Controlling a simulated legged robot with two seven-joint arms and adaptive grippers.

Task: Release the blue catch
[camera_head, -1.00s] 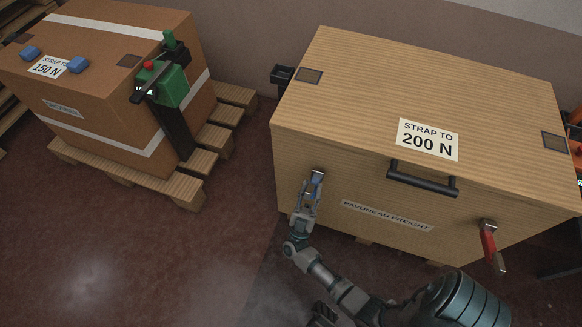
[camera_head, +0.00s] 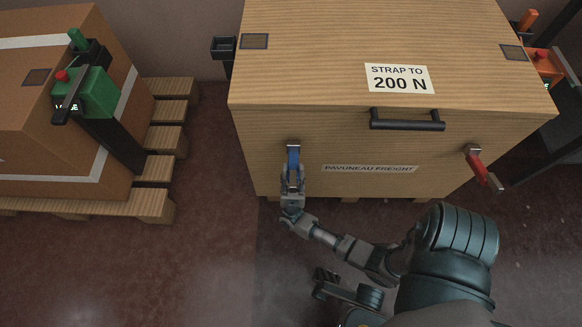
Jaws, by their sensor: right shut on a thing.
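The blue catch (camera_head: 293,157) is on the front face of the large wooden crate (camera_head: 285,122), left of its centre. It has a metal plate at its top, and its blue lever points down. My right gripper (camera_head: 292,178) reaches up from below and is shut on the lower part of the blue lever. The fingers hide the lever's end. My left gripper does not show.
A red catch (camera_head: 477,166) sits on the crate's front right, its lever angled down and outward. A black handle (camera_head: 408,122) sticks out between the catches. A strapped box with a green tool (camera_head: 88,95) stands on a pallet (camera_head: 150,205) at left. Floor in front is open.

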